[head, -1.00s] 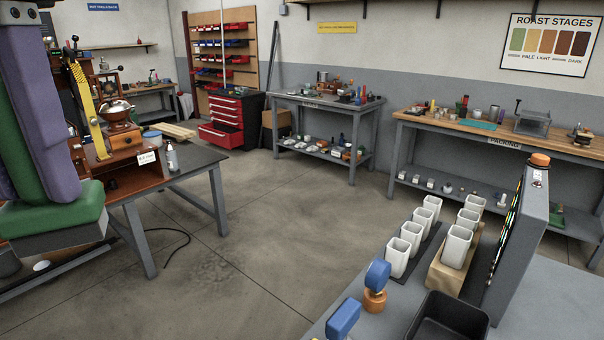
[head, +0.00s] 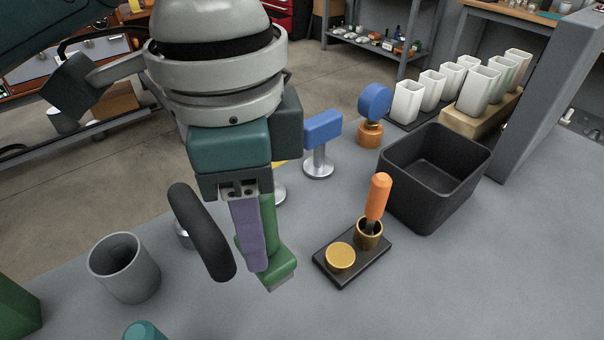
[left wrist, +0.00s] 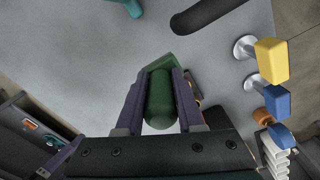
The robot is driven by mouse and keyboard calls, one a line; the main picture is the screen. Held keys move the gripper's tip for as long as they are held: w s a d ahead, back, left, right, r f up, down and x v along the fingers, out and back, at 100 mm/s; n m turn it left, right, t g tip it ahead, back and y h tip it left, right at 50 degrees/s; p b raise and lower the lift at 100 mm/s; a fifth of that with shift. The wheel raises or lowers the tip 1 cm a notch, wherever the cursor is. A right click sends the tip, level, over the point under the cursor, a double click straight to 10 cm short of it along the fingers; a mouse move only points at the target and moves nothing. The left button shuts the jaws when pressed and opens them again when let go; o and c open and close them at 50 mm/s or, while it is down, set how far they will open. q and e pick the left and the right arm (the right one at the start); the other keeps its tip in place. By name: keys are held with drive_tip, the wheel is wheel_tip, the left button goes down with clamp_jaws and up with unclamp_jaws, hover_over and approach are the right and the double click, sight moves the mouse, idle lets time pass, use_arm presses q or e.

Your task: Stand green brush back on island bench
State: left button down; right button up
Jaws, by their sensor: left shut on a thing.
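My left gripper (head: 252,262) points down over the grey bench (head: 330,305), with its purple fingers shut on the green brush (head: 270,225). The brush hangs roughly upright, its green block end down near the bench top; I cannot tell whether it touches. In the left wrist view, the brush's rounded green handle (left wrist: 160,100) lies between the two purple fingers (left wrist: 160,92), and its block end (left wrist: 163,66) shows beyond them. The fingers hide part of the brush. My right gripper is not in view.
A black oblong piece (head: 202,232) stands close left of the brush. A grey cup (head: 125,268) is further left. A dark tray (head: 330,268) with brass cups and an orange-handled tool (head: 378,196), a black bin (head: 435,175) and blue-topped pieces (head: 322,128) are to the right.

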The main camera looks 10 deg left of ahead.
use_arm(q)
drive_tip(key=shift+f+b, duration=1.3)
drive_tip(key=shift+f, duration=4.95)
drive_tip(key=shift+f, duration=0.1)
drive_tip(key=c, duration=0.5)
unclamp_jaws()
wheel_tip(320, 180, up, 11)
drive_tip(key=p, duration=0.3)
drive_tip(key=shift+r, duration=0.65)
